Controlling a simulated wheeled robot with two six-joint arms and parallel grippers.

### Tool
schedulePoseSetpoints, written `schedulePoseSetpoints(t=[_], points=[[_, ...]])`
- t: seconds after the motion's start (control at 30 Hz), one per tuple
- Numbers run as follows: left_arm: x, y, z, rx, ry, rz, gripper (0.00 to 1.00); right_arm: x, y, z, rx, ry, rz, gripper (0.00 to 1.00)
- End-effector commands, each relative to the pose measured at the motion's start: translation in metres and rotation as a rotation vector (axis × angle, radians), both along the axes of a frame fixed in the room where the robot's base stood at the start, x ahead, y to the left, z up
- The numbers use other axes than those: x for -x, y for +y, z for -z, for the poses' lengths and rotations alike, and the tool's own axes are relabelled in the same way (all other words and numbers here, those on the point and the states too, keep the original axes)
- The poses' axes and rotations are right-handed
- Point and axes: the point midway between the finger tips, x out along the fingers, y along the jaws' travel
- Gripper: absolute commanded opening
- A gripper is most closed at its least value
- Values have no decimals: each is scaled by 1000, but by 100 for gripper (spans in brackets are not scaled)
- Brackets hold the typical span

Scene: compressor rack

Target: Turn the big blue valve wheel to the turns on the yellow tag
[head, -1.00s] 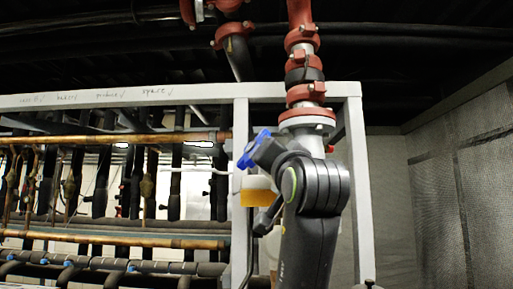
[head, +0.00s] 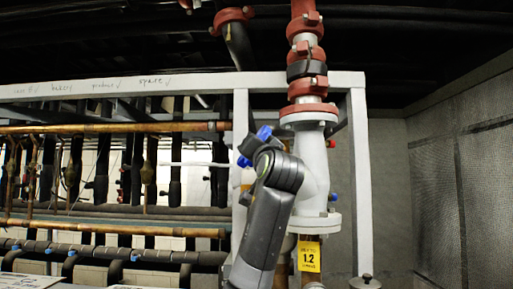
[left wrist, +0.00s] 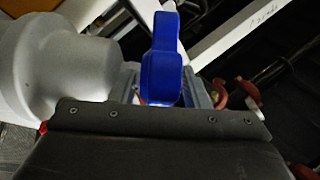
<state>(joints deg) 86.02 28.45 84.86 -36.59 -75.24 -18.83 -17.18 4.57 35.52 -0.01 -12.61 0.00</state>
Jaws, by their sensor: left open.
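The blue valve wheel (head: 264,132) shows only in part in the head view, behind the wrist of my left arm, beside the pale grey valve body. In the left wrist view its blue rim (left wrist: 163,60) stands edge-on, just ahead of the gripper. My left gripper (left wrist: 168,92) is open, with grey finger parts on both sides of the blue rim; I cannot tell whether they touch it. In the head view the gripper is mostly hidden by my arm. The yellow tag (head: 309,257) hangs below the valve flange and reads 1.2. My right gripper is not in view.
The pale valve body (head: 314,165) sits on a vertical pipe with red couplings (head: 307,88). A grey frame post (head: 361,190) stands to its right. Copper and black pipes (head: 120,128) fill the rack at left. Open space lies before the mesh wall (head: 460,190).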

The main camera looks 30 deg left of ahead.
Motion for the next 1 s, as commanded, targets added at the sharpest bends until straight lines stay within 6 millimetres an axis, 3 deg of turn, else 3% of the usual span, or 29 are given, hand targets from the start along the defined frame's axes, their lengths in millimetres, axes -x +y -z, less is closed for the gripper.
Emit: schedulePoseSetpoints(t=[0.1,0.4,0.77,1.0], points=[[0,0,0,0,0,0,39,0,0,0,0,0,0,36],[0,0,0,0,0,0,0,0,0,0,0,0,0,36],[0,-1,-3,38,21,-26,0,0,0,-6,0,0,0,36],[-1,-2,-8,147,86,-108,0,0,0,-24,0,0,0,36]])
